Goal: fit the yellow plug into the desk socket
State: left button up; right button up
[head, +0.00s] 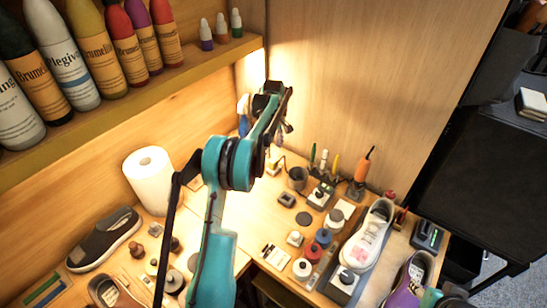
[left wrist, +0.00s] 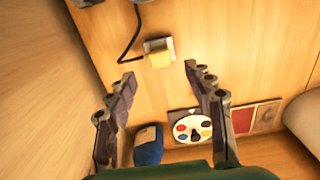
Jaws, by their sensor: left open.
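The yellow plug (left wrist: 159,60) shows in the left wrist view, right against a pale socket box (left wrist: 154,44) on the wooden surface. I cannot tell whether its prongs are in the socket. A black cord (left wrist: 131,42) curves down and meets the box and plug from the left. My left gripper (left wrist: 160,73) is open and empty, its fingers to either side below the plug, not touching it. In the head view my left gripper (head: 278,100) is at the back corner of the desk, beside the wood panel. The plug cannot be made out clearly there.
A paper roll (head: 148,180), a dark shoe (head: 105,239), a white sneaker (head: 368,236) and several jars crowd the desk. A bottle shelf (head: 150,93) runs above.

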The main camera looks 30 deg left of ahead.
aim_at(274, 161)
pick_arm(q)
jog(key=shift+r, duration=1.75)
jog(key=s+d+r+m+t, duration=0.3)
jog(key=s+d+r+m, duration=0.5)
jog(key=s+d+r, duration=0.5)
jog(key=s+d+f+m+t, duration=0.1)
jog(key=s+d+f+m, duration=0.1)
jog(key=s, duration=0.4)
jog(key=s+d+f+m+t, duration=0.1)
jog(key=s+d+f+m, duration=0.1)
jog(key=s, duration=0.5)
jog(key=s+d+f+m+t, duration=0.2)
jog(key=s+d+f+m, duration=0.1)
jog(key=s, duration=0.4)
jog(key=shift+s+d+m, duration=0.25)
jog(key=shift+d+m, duration=0.45)
jog(key=shift+d, duration=0.2)
